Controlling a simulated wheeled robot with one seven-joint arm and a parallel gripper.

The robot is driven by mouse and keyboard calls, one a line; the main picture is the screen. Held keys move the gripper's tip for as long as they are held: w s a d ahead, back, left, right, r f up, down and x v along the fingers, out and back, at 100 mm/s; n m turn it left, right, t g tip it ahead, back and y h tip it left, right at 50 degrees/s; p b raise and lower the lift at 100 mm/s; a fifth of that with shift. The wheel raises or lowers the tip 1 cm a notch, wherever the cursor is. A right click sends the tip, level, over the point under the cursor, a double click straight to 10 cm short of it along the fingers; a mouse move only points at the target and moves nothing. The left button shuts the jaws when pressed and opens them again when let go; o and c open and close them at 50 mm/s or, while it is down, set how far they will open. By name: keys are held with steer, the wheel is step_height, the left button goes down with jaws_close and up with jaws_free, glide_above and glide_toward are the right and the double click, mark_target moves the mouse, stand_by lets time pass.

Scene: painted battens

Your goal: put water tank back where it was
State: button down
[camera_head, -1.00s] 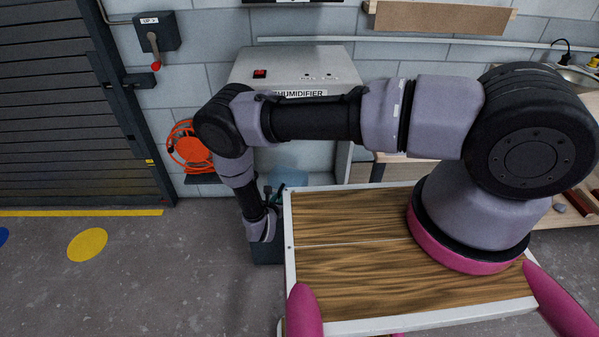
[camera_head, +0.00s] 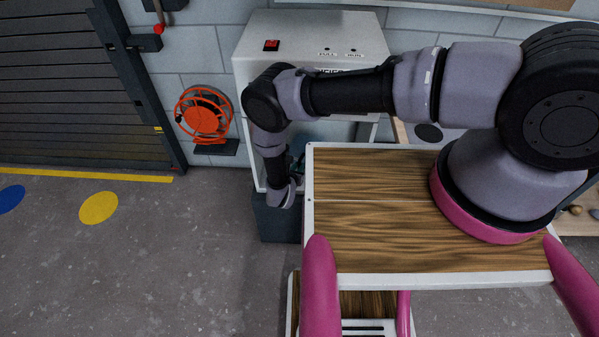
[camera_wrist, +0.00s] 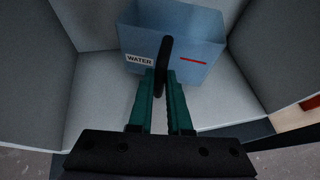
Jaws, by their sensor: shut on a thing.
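The water tank (camera_wrist: 185,38) is a light blue open box with a WATER label and a red line, seen in the wrist view. My gripper (camera_wrist: 162,78) has green fingers closed on the tank's black upright handle (camera_wrist: 164,55). The tank is between the pale walls of a recess, above its light floor; I cannot tell whether it touches the floor or back. The white dehumidifier (camera_head: 315,38) stands against the wall in the head view. My arm and wooden top hide the tank and most of my gripper there.
A dark plinth (camera_head: 277,220) is under the dehumidifier. An orange cable reel (camera_head: 204,118) hangs on the wall to its left, beside a grey shutter door (camera_head: 70,85). The floor (camera_head: 170,260) on the left is open, with yellow and blue spots.

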steer(key=shift+f, duration=1.85)
steer(key=c, duration=0.8)
jaws_free()
steer(key=shift+c, duration=0.2)
steer(key=shift+s+r, duration=0.1)
steer(key=shift+r, duration=0.1)
steer(key=v, duration=1.2)
steer(key=shift+f, duration=0.1)
